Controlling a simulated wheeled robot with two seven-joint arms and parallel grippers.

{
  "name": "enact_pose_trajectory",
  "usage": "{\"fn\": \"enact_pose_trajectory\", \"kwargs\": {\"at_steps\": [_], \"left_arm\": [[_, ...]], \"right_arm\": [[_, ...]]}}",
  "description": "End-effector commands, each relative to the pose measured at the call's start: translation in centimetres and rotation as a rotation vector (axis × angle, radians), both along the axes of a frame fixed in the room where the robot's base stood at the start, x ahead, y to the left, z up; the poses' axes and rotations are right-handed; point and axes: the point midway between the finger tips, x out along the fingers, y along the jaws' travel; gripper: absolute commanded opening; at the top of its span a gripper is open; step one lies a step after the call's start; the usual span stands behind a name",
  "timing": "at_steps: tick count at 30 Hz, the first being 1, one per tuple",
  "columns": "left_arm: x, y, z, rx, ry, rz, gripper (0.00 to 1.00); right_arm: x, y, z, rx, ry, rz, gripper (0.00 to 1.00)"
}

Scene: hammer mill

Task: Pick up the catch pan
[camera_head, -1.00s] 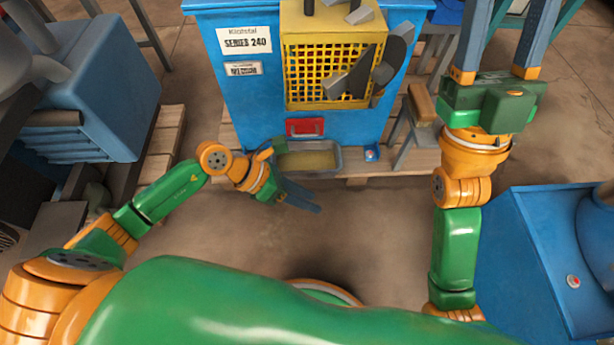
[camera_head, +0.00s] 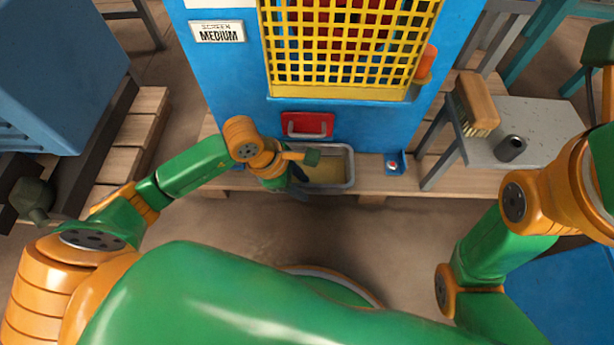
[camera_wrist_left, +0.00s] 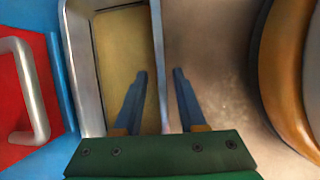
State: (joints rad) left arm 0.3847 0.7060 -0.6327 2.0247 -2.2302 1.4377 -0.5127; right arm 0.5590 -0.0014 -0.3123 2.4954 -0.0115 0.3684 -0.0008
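The catch pan is a grey metal tray (camera_head: 352,172) with tan powder in it, at the foot of the blue mill (camera_head: 225,75). Its long wall also shows in the left wrist view (camera_wrist_left: 157,45). My left gripper (camera_head: 298,178) is at the pan's left part, partly hidden by its own wrist. One finger lies over the pan's inside, the other over the floor outside the wall. My right gripper (camera_head: 606,120) is cut off by the right edge; its fingertips do not show.
A red panel with a metal handle (camera_head: 307,125) is just above the pan. A yellow grate (camera_head: 350,60) is higher up. A grey bench (camera_head: 540,125) with a brush (camera_head: 476,105) and a dark cylinder (camera_head: 510,148) stands right. Bare floor lies in front of the pallet.

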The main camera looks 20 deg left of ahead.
Motion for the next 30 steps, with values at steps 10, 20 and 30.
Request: {"fn": "enact_pose_trajectory", "kwargs": {"at_steps": [10, 20, 30], "left_arm": [[0.13, -0.24, -0.54, 0.000, 0.001, 0.001, 0.21], [0.12, -0.24, -0.55, 0.000, 0.001, 0.001, 0.00], [0.12, -0.24, -0.55, 0.000, 0.001, 0.001, 0.00]], "right_arm": [[-0.25, 0.03, -0.17, 0.000, -0.008, 0.000, 0.50], [-0.27, 0.02, -0.19, 0.000, -0.008, 0.000, 0.50], [-0.26, 0.03, -0.20, 0.000, -0.008, 0.000, 0.50]]}}
